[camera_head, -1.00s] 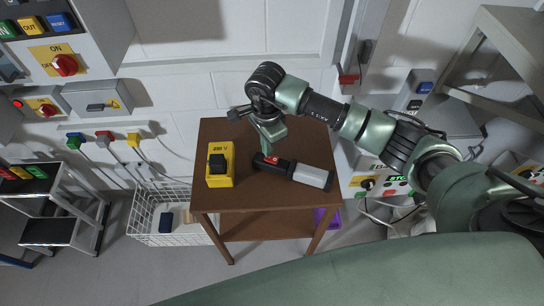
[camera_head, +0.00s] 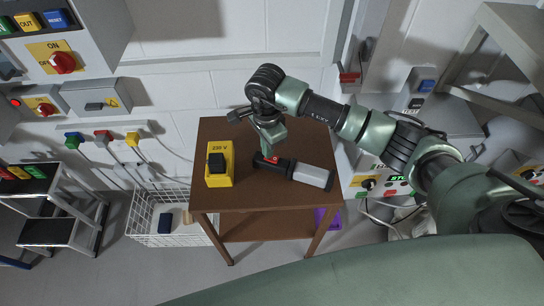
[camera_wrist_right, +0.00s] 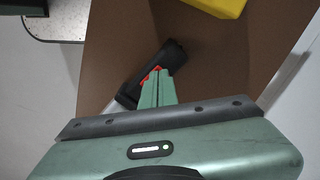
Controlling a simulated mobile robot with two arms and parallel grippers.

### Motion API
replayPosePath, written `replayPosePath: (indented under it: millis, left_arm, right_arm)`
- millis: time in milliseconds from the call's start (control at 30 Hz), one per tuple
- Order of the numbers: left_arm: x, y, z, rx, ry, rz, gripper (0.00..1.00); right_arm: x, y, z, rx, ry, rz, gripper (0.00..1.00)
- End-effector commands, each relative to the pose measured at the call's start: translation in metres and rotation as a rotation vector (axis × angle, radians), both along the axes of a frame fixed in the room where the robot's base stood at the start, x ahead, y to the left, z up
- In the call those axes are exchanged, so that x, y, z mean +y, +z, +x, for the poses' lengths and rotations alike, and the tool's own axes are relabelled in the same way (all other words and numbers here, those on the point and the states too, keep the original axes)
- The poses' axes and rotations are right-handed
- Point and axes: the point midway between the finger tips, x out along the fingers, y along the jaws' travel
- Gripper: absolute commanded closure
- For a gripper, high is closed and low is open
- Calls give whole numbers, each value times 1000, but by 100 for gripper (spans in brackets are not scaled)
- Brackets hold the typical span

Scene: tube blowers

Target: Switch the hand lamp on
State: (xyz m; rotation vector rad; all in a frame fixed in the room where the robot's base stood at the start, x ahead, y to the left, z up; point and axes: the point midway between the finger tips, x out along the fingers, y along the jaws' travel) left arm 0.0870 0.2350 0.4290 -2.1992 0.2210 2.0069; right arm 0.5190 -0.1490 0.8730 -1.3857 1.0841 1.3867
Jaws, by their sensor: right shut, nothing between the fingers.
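The hand lamp lies on the brown table, with a black body (camera_head: 267,163) and a white lens part (camera_head: 311,175) pointing right. A red switch (camera_head: 272,159) sits on its black part. My right gripper (camera_head: 272,154) is shut, with its fingertips down at the red switch. In the right wrist view the closed fingertips (camera_wrist_right: 157,74) overlap the red switch (camera_wrist_right: 146,80) and cover part of it. They seem to touch it, but how far it is pressed cannot be told. The lamp's black body (camera_wrist_right: 168,66) also shows there. My left gripper is not in view.
A yellow box (camera_head: 220,176) with a black plug or knob stands left of the lamp on the brown table (camera_head: 245,198). A white wire basket (camera_head: 152,216) stands on the floor to the left. Control boxes hang on the wall at left.

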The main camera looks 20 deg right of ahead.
Motion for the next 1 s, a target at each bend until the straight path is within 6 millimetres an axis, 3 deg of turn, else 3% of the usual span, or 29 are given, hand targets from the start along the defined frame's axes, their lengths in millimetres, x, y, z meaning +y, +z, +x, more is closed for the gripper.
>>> replayPosePath:
  millis: [567,1000]
  left_arm:
    - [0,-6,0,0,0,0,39]
    - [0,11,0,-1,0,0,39]
  right_arm:
    - [-1,-7,0,1,-1,-1,100]
    - [0,24,0,0,1,-1,100]
